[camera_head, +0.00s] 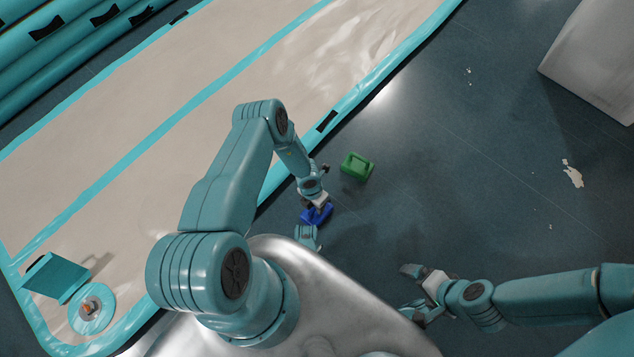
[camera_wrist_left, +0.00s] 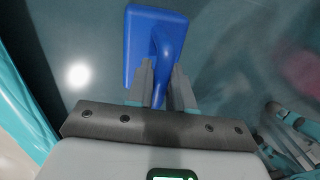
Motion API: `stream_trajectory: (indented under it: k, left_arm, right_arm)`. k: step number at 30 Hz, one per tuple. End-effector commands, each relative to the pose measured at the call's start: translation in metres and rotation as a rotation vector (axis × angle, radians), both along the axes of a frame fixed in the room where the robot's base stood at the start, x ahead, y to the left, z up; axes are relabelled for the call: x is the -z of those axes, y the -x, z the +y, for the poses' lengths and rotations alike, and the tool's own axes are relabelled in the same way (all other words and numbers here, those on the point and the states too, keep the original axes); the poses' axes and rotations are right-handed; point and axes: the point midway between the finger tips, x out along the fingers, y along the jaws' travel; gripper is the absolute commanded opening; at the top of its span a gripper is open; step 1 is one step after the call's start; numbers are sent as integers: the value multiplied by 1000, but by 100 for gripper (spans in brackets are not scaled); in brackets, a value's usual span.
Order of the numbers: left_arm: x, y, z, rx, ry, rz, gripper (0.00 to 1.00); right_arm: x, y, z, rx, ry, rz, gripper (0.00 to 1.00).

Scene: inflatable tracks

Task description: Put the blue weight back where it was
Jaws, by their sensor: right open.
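The blue weight (camera_head: 317,215) is just below my left gripper (camera_head: 318,203) in the head view, beside the edge of the beige inflatable track. In the left wrist view, the blue weight (camera_wrist_left: 142,45) has a flat base, and its curved handle runs between the fingers of my left gripper (camera_wrist_left: 161,82). Both fingers appear to press on the handle. Whether the weight touches the floor is unclear. A green weight (camera_head: 357,167) stands on the floor just up and right of it. My right gripper (camera_head: 408,291) is open and empty at the lower right, apart from both weights.
The beige track (camera_head: 150,110) with teal borders fills the upper left. A teal box-like object (camera_head: 56,277) and a round teal piece (camera_head: 91,308) are at its lower left. A pale block (camera_head: 595,60) stands at the upper right. Dark floor between is mostly clear.

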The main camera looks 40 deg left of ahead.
Motion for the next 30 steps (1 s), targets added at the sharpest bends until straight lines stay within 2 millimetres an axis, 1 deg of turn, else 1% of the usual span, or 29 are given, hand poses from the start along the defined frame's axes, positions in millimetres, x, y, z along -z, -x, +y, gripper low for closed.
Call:
stream_trajectory:
  k: [1,2,3,11,14,17,21,24,27,30]
  left_arm:
    - [0,0,0,0,0,0,34]
    - [0,0,0,0,0,0,44]
    - [0,0,0,0,0,0,47]
    - [-1,0,0,0,0,0,47]
    - [-9,0,1,0,0,0,47]
    - [-28,-1,4,-1,-1,-1,47]
    - [-62,-2,10,-1,-1,-1,47]
    - [-84,-2,14,0,-1,-1,47]
    - [-101,-2,17,0,-1,0,47]
    - [-113,-2,20,0,-1,0,47]
  right_arm:
    - [0,0,0,1,0,0,100]
    - [0,0,0,1,0,0,100]
    - [0,0,0,1,0,0,100]
    - [-1,0,0,0,0,0,100]
    - [-7,1,1,-3,0,2,100]
    - [-16,3,2,-10,-2,6,100]
    - [-30,6,5,-22,-4,11,100]
    - [-37,7,7,-28,-5,13,100]
    - [-42,9,8,-33,-6,15,100]
    - [-45,9,8,-33,-6,15,100]
